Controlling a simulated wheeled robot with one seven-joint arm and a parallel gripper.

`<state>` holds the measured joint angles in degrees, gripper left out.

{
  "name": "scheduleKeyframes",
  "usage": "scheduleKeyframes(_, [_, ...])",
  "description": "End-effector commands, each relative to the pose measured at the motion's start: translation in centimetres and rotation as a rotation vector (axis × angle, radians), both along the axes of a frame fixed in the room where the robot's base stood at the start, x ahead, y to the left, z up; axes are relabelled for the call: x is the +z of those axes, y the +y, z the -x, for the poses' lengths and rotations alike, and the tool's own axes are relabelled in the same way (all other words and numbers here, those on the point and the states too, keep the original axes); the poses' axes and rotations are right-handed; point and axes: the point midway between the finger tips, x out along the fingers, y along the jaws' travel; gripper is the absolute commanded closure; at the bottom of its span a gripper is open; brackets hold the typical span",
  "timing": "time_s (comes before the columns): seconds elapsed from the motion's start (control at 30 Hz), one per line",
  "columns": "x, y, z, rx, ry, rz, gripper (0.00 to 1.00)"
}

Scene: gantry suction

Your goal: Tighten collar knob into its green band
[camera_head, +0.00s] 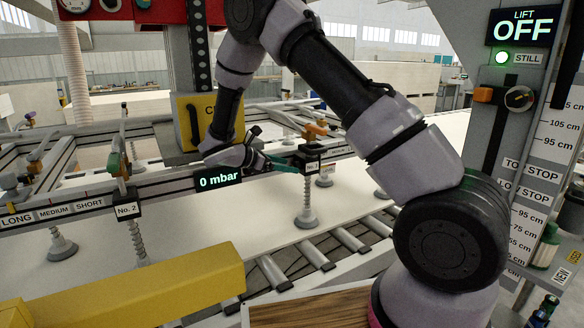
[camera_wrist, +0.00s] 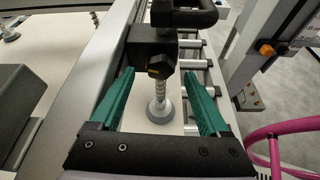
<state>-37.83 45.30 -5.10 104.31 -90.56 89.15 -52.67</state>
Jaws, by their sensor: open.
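My gripper (camera_head: 287,164) is open at the No. 3 suction holder in the head view. In the wrist view its two green fingers (camera_wrist: 159,76) stand apart, with the holder's black block (camera_wrist: 151,43) and dark faceted knob (camera_wrist: 161,65) beyond and between the tips. I see no contact. This knob looks like the collar knob, but I cannot be sure. Below it a spring stem and grey suction cup (camera_wrist: 160,108) stand over the pale panel. The holder's No. 3 block (camera_head: 312,160) also shows in the head view. I cannot make out a green band on it.
The No. 2 holder (camera_head: 126,209) stands to the left, the yellow beam (camera_head: 130,292) in front. The right column carries an orange knob (camera_head: 484,95), a round dial (camera_head: 519,98) and a sign reading LIFT OFF. The vacuum display (camera_head: 218,181) reads 0 mbar. Rollers (camera_head: 312,250) lie below.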

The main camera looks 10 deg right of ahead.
Motion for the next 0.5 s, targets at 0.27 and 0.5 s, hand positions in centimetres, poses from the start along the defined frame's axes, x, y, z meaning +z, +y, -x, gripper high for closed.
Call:
scheduleKeyframes(0.27, [-1.0,-2.2,-0.8,0.000,-0.001,0.000,0.21])
scheduleKeyframes(0.5, [-1.0,-2.3,-0.8,0.000,-0.002,-0.001,0.21])
